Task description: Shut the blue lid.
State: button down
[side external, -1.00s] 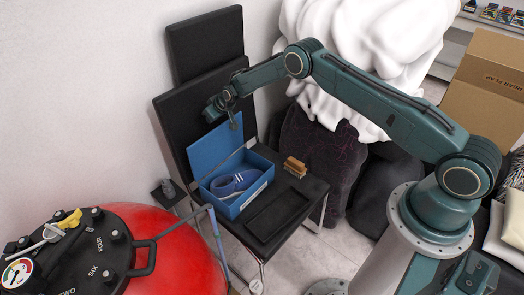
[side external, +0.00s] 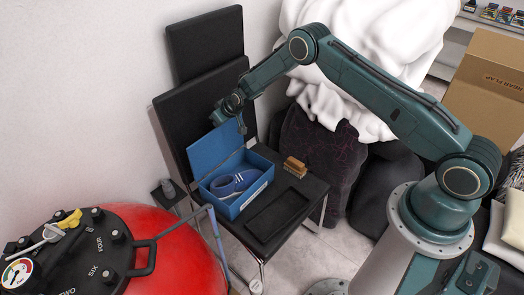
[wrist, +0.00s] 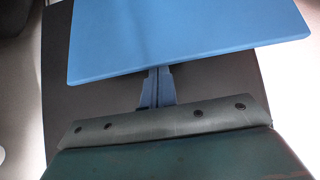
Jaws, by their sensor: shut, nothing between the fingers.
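The blue lid (side external: 208,150) stands raised at the back of the open blue box (side external: 256,202), which sits on the seat of a black chair. Coiled blue and white items (side external: 232,183) lie in the box. My gripper (side external: 242,130) is shut and empty, pointing down at the lid's upper right corner. In the wrist view the lid (wrist: 185,38) fills the top, and its near edge hides the tips of my gripper (wrist: 157,80). I cannot tell whether they touch the lid.
A wooden brush (side external: 295,166) and a shallow black tray (side external: 277,213) lie right of and in front of the box. The black chair back (side external: 180,115) rises behind the lid. A red filter tank (side external: 180,255) stands at front left.

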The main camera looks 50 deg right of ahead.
jog(key=shift+s, duration=0.2)
dwell(0.3)
jog(key=shift+s+d+f+t, duration=0.15)
jog(key=shift+s+t, duration=0.75)
jog(key=shift+s, duration=0.6)
jog(key=s+f+t, duration=0.2)
jog(key=s, duration=0.4)
jog(key=shift+t, duration=0.4)
jog(key=shift+s+d+r, duration=0.1)
jog(key=s+f, duration=0.2)
jog(key=s, duration=0.5)
jog(key=shift+s+d+f, duration=0.15)
jog(key=shift+s+f, duration=0.1)
jog(key=shift+s, duration=0.15)
dwell(0.5)
